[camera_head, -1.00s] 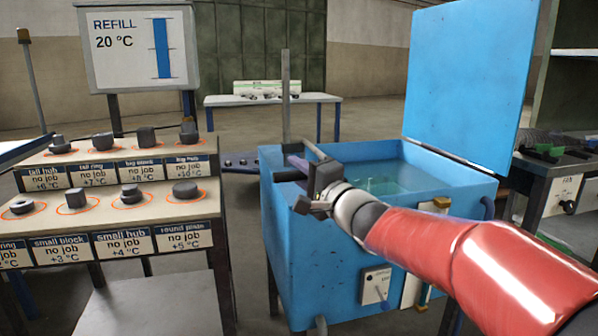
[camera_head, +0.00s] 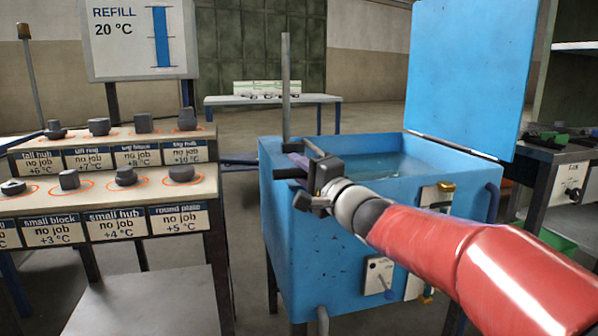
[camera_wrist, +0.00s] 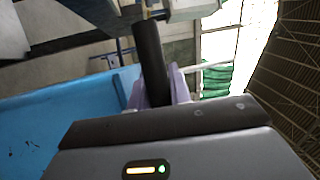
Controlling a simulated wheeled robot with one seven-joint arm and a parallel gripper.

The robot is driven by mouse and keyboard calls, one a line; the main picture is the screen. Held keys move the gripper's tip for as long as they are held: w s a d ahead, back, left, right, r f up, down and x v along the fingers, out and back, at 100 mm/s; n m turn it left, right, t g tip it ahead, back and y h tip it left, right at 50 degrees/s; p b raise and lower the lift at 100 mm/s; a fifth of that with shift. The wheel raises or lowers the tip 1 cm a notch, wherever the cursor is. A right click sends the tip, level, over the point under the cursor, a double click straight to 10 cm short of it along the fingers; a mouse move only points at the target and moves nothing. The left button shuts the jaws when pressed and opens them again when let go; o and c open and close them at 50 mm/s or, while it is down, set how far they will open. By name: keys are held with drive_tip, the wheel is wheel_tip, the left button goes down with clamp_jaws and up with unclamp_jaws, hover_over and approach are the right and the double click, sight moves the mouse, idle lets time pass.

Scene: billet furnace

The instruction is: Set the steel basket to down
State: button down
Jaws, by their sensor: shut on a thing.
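The blue tank (camera_head: 290,240) stands in the middle with its lid (camera_head: 465,75) raised and water (camera_head: 385,167) inside. A grey upright post (camera_head: 286,90) rises at its left rim. My gripper (camera_head: 308,180) is at the near left rim, shut on a purplish-grey bar (camera_head: 297,160) beside the post. I take the bar for the basket's handle. The wrist view shows the purplish part (camera_wrist: 176,88) behind a dark finger. The basket itself does not show clearly; the tank wall and my arm hide part of the inside.
A stepped rack (camera_head: 160,215) with dark metal parts and labels stands close on the left. A sign (camera_head: 140,40) reads REFILL 20 °C. A small switch box (camera_head: 378,278) is on the tank's front. A bench (camera_head: 560,165) is at the right. Open floor lies behind the tank.

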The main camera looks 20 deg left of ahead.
drive_tip(key=c, duration=1.3)
unclamp_jaws()
drive_tip(key=shift+f, duration=0.4)
drive_tip(key=shift+d, duration=0.1)
drive_tip(key=b+v, duration=0.1)
drive_tip(key=v, duration=0.6)
drive_tip(key=shift+s+d, duration=0.25)
drive_tip(key=shift+r, duration=0.1)
